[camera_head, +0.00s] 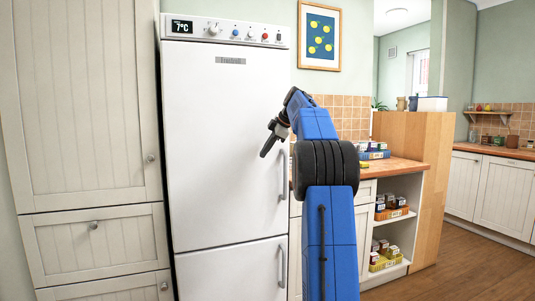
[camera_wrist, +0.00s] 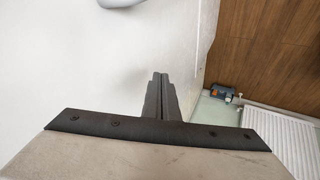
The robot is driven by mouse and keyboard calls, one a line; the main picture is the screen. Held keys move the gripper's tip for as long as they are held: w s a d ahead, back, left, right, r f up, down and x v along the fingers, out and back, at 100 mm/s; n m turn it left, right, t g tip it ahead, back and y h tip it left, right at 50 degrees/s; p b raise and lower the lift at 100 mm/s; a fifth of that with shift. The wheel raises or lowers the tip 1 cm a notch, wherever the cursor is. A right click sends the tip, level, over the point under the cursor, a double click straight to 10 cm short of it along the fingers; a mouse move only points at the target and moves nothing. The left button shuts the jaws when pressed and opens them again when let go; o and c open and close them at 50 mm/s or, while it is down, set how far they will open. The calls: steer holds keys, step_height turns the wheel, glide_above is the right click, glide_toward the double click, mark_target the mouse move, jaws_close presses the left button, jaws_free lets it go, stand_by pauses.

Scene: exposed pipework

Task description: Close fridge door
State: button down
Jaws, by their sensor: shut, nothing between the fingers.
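The white fridge stands in the head view, with a large upper door (camera_head: 222,140) and a smaller lower door (camera_head: 232,270). Both doors look flush with the body in that view. The upper door's vertical handle (camera_head: 282,176) is on its right side, partly behind my arm. My gripper (camera_head: 266,153) is shut and empty, in front of the upper door near its right side. In the wrist view, the shut fingers (camera_wrist: 161,92) point at a white surface, which looks like the fridge door. I cannot tell whether they touch it.
Cream cabinets (camera_head: 85,110) stand close on the fridge's left. A wooden counter (camera_head: 392,168) with open shelves of jars is on the right, behind my arm. Wooden floor (camera_head: 480,262) is free at the right. A pale radiator (camera_wrist: 285,135) shows in the wrist view.

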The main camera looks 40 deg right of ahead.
steer(key=d+v, duration=0.1)
steer(key=v, duration=0.8)
steer(key=s+a+f+m+g, duration=0.1)
steer(key=s+a+f+m, duration=0.2)
steer(key=a, duration=0.7)
steer(key=s+a+f+m, duration=0.1)
steer(key=s+a+f, duration=0.4)
steer(key=a, duration=0.4)
steer(key=s+a+f+m+g, duration=0.15)
steer(key=s+a, duration=0.35)
steer(key=a, duration=0.5)
steer(key=s+a+f+m+h, duration=0.1)
steer(key=s+a+f+m, duration=0.2)
steer(key=s+f, duration=1.1)
steer(key=s+a+f+m+h, duration=0.1)
steer(key=s+a+f+m, duration=0.2)
steer(key=s+a+f, duration=0.7)
steer(key=s+f, duration=0.4)
steer(key=f, duration=0.1)
steer(key=shift+a+f, duration=0.25)
steer(key=shift+d+m, duration=0.1)
steer(key=shift+m, duration=0.15)
